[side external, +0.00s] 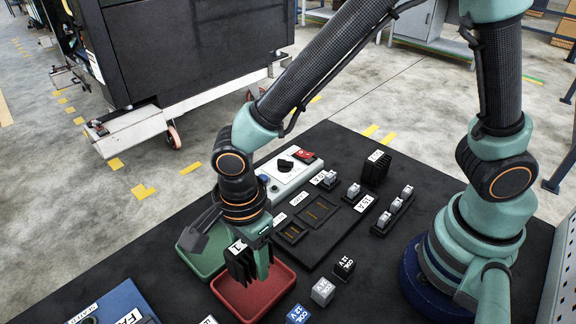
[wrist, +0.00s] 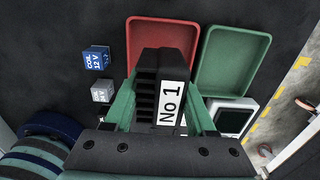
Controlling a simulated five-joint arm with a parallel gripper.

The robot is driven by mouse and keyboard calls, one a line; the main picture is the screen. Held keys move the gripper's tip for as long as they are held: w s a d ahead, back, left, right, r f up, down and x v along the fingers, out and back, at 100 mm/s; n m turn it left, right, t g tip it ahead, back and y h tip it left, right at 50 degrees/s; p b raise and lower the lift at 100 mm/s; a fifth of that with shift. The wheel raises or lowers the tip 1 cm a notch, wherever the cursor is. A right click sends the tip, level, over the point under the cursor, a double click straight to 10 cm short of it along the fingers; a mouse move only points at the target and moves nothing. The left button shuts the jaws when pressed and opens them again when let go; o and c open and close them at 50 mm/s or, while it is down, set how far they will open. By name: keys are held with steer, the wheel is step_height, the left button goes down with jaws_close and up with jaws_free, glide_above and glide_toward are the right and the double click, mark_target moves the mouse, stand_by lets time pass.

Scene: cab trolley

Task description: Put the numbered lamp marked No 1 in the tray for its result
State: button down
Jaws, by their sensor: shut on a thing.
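The lamp marked No 1 (wrist: 172,100) is a black finned block with a white label. My gripper (wrist: 160,112) is shut on it, with a green finger on each side. In the side view the lamp (side external: 238,264) hangs upright from my gripper (side external: 256,256) over the red tray (side external: 282,292). The red tray (wrist: 160,30) lies behind the lamp in the wrist view and is partly hidden by it. The green tray (side external: 198,266) is beside the red one and looks empty; it also shows in the wrist view (wrist: 235,55).
A grey test box (side external: 290,172) with a black knob and red switch stands behind. Another black finned block (side external: 376,170) and small relays stand on the board. Blue (side external: 298,315), grey (side external: 322,291) and black (side external: 344,268) coil cubes lie right of the red tray.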

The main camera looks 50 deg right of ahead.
mark_target(255, 286)
steer(key=shift+f, duration=2.85)
steer(key=shift+f, duration=0.1)
steer(key=shift+c, duration=1.1)
jaws_free()
